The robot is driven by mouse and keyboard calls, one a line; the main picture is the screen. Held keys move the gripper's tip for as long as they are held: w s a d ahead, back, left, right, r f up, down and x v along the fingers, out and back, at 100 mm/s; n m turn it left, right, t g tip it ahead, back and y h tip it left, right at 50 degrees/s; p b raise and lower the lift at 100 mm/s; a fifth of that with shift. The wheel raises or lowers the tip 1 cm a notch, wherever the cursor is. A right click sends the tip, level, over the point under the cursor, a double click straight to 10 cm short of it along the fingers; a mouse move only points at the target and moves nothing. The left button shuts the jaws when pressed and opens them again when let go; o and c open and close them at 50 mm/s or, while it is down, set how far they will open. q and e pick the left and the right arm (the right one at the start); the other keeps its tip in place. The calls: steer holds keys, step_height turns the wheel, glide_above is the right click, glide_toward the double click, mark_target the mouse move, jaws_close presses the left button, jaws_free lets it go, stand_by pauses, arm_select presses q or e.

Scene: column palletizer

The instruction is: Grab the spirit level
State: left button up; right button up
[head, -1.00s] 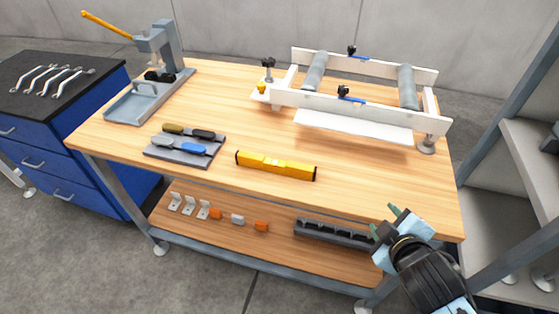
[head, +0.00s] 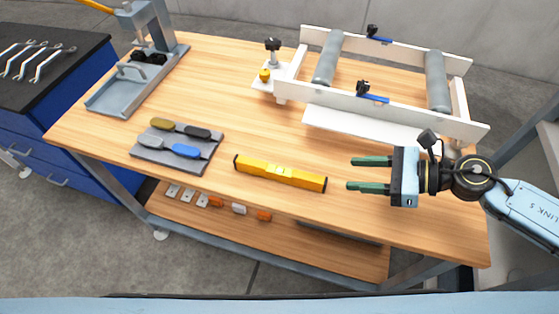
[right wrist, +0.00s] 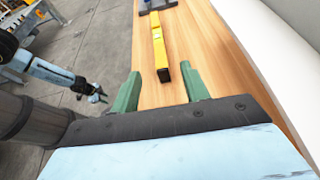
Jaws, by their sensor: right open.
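The yellow spirit level (head: 262,171) with black end caps lies on the wooden workbench near its front edge. It also shows in the right wrist view (right wrist: 164,45), pointing away from the camera. My right gripper (head: 368,174) is open and empty, just right of the level's right end, with its green fingers pointing left toward it. In the right wrist view the level's near end lies ahead of and between the two green fingers (right wrist: 162,90), apart from them. My left gripper does not show in the head view; a small part of the left arm shows in the right wrist view (right wrist: 55,75).
A grey tray with several coloured-handled tools (head: 178,145) lies left of the level. A white frame with rollers (head: 380,105) stands behind my right gripper. A lever press (head: 140,70) stands at the back left. The bench (head: 255,130) is clear behind the level.

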mark_target(305, 176)
steer(key=shift+w+a+f, duration=0.1)
steer(key=shift+a+f, duration=0.15)
steer(key=p+x, duration=0.1)
steer(key=x, duration=0.5)
steer(key=shift+a+f, duration=0.15)
steer(key=shift+a, duration=0.3)
steer(key=x, duration=0.2)
steer(key=p+x, duration=0.1)
steer(key=x, duration=0.2)
steer(key=shift+a+f, duration=0.15)
steer(key=shift+f, duration=0.25)
arm_select(q)
steer(key=shift+s+r, duration=0.2)
steer(key=shift+r, duration=0.3)
steer(key=shift+s+r, duration=0.15)
steer(key=shift+r, duration=0.3)
arm_select(e)
jaws_close()
